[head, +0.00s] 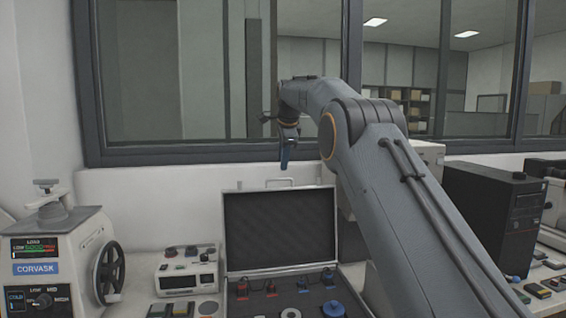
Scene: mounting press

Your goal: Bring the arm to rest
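My arm reaches from the lower right up to the middle of the picture in the head view, bent at the elbow. My gripper (286,157) hangs from its far end, pointing down, above the open case and in front of the window. A narrow blue piece shows at its tip; I cannot tell whether it is a finger or a held thing. The gripper is too small and side-on to show whether it is open or shut. It is apart from everything below it.
An open case (279,229) with a dark foam lid holds small red and blue parts. The Corvask press (62,255) with a handwheel stands at left, a small control box (187,272) beside the case. A black computer tower (495,210) is at right. Open air surrounds my gripper.

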